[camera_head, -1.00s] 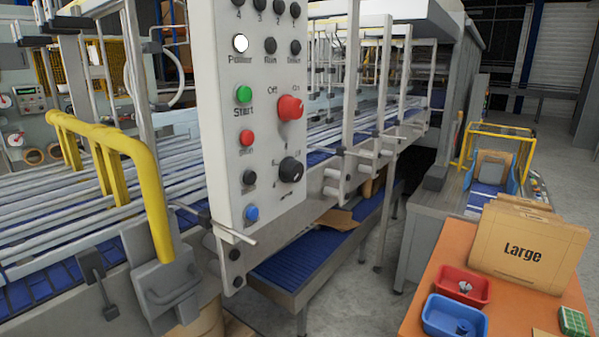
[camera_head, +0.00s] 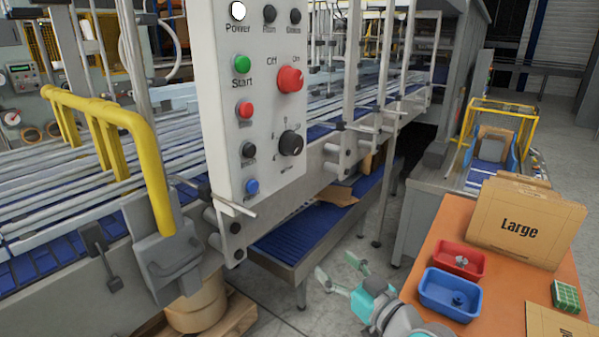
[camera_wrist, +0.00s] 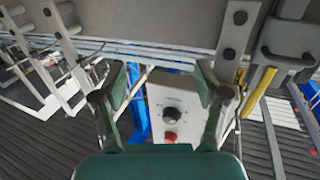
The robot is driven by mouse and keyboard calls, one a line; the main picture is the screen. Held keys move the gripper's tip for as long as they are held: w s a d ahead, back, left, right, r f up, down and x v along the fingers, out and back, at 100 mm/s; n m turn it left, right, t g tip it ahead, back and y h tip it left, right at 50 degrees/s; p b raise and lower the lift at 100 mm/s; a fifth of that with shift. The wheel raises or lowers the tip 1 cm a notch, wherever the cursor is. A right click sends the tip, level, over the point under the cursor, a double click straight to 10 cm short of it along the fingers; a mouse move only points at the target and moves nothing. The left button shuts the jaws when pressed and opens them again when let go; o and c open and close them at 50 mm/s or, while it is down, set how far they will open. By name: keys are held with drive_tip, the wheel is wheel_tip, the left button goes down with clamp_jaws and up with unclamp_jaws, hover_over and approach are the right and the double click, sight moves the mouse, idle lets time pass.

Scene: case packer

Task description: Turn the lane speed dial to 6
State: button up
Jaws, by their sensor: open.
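The lane speed dial, a black round knob (camera_head: 291,143), sits low on the right side of the white control panel (camera_head: 215,125), with small marks around it too blurred to read. Its pointer setting cannot be told. It also shows in the wrist view as a black knob (camera_wrist: 172,115), with the red switch on the other side of it, as the panel appears turned over. My gripper (camera_head: 338,268) is open and empty, below and to the right of the panel, clear of the dial. In the wrist view the dial appears ahead, between the open fingers (camera_wrist: 160,88).
A red rotary switch (camera_head: 289,79) sits above the dial; green, red, black and blue buttons line the panel's left side. A yellow rail (camera_head: 110,110) stands left. An orange table (camera_head: 440,240) with bins and cardboard is at right, near my arm.

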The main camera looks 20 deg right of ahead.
drive_tip(key=w+d+r+n+y, duration=0.1)
drive_tip(key=w+r+n+y, duration=0.25)
drive_tip(key=r, duration=0.95)
drive_tip(key=n+g+y, duration=0.2)
drive_tip(key=n+g, duration=0.1)
drive_tip(key=n, duration=0.3)
approach(298, 145)
drive_tip(key=x, duration=0.9)
drive_tip(key=shift+w+a, duration=0.2)
drive_tip(key=shift+w, duration=0.1)
drive_tip(key=c, duration=1.1)
